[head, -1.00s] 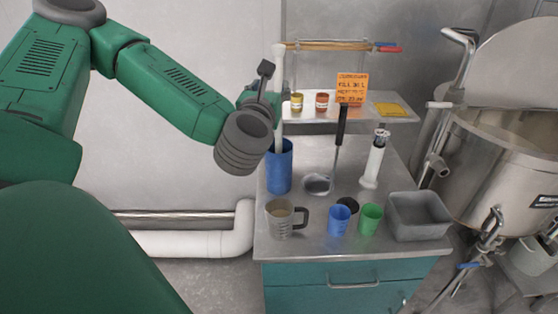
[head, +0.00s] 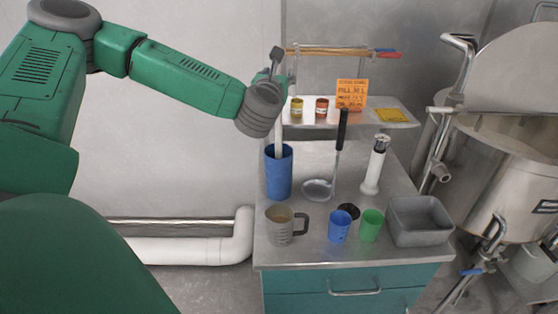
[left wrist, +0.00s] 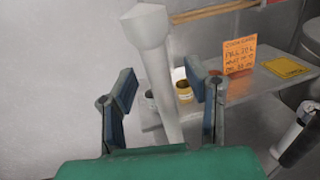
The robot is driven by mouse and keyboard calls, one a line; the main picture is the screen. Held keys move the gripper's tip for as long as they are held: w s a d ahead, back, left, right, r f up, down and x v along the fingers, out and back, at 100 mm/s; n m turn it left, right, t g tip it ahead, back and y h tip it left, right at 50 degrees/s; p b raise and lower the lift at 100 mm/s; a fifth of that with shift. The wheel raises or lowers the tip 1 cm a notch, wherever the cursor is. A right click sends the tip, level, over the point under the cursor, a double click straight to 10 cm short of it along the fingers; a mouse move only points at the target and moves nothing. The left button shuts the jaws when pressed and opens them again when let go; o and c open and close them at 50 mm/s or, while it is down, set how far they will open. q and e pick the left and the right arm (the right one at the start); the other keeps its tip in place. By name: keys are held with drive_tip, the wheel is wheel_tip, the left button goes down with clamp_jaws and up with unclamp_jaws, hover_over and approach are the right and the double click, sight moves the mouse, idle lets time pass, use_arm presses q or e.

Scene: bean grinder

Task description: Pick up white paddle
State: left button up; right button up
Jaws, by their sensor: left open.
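The white paddle (head: 279,136) stands upright in a tall blue container (head: 279,178) at the left rear of the metal cart. Its upper part is largely hidden by my left gripper (head: 278,66) in the head view. In the left wrist view, the paddle (left wrist: 154,40) shows its wide pale end at the top and its shaft running down between the two fingers of my left gripper (left wrist: 163,88). The fingers are open, one on each side of the shaft, with visible gaps. My right gripper is in neither view.
The cart top (head: 317,235) holds a grey mug (head: 280,228), blue cup (head: 340,226), green cup (head: 371,227), ladle (head: 319,188), white cylinder (head: 374,165) and grey bin (head: 418,220). A shelf (head: 385,122) with small jars and an orange sign (head: 351,93) is behind. A steel vat (head: 500,170) stands right.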

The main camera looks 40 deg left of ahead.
use_arm(q)
drive_tip(key=shift+w+a, duration=0.3)
drive_tip(key=shift+w, duration=0.15)
clamp_jaws()
drive_tip(key=shift+r, duration=0.1)
wheel_tip(320, 180, up, 18)
drive_tip(key=b+v, duration=0.4)
drive_tip(key=v, duration=1.4)
drive_tip(key=shift+b, duration=0.35)
idle(1.0)
